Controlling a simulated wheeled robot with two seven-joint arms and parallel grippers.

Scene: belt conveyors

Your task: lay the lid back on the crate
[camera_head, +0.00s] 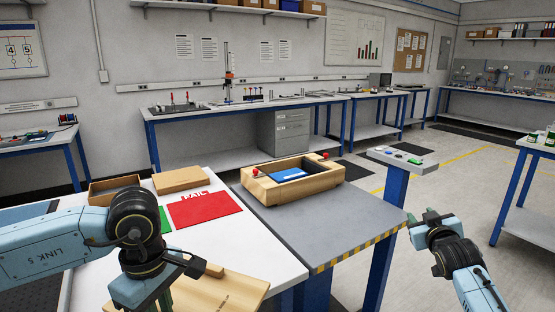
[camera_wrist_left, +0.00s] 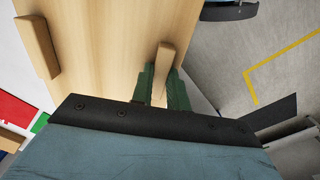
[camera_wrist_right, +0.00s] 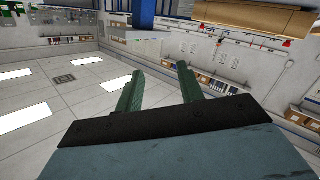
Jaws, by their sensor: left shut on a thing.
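The lid (camera_head: 222,293) is a flat pale wooden board with raised wooden grip blocks, low at the front of the head view. It also fills much of the left wrist view (camera_wrist_left: 105,50). My left gripper (camera_wrist_left: 164,74) is shut on one grip block of the lid; in the head view its fingers are mostly hidden. The crate (camera_head: 317,184) is a wooden box with red knobs, open at the top, with a blue item (camera_head: 290,174) inside. The lid is apart from it, to its front left. My right gripper (camera_head: 432,216) is open and empty, right of the grey conveyor; its spread fingers show in the right wrist view (camera_wrist_right: 160,88).
The crate stands on a grey conveyor surface (camera_head: 340,222) with a yellow-black striped edge. On the white table (camera_head: 262,250) lie a red sheet (camera_head: 205,209), a brown box (camera_head: 180,180) and an open carton (camera_head: 103,187). A post with buttons (camera_head: 400,158) stands right of the crate.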

